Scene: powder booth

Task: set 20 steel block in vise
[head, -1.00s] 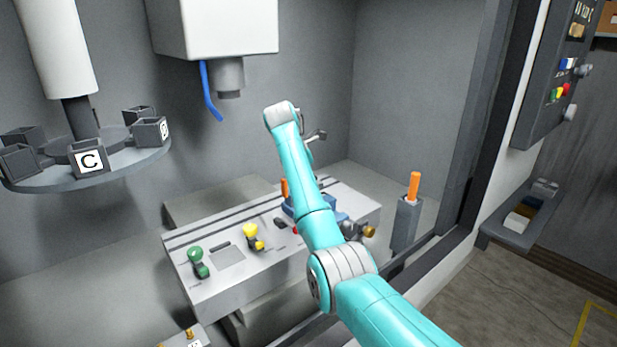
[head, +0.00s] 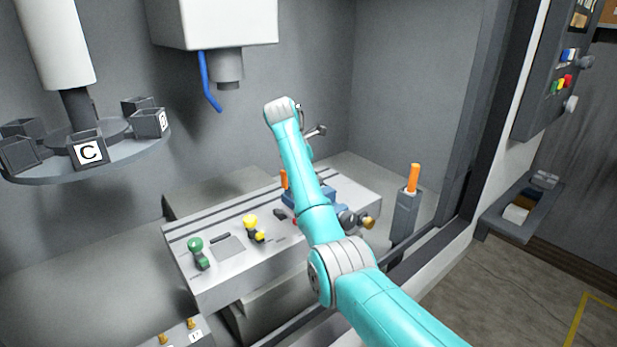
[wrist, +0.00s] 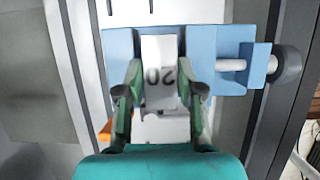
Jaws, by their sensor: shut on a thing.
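I cannot tell how far the block is above or inside the vise. In the head view the vise (head: 331,193) is partly hidden behind my arm, and the gripper and block are hidden.
The machine table (head: 215,280) holds a green-knobbed tool (head: 197,250) and a yellow-knobbed tool (head: 252,228). An orange-handled item stands in a grey holder (head: 404,215) at right. A carousel (head: 120,165) with boxes is at left. The spindle housing (head: 215,25) hangs above the table.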

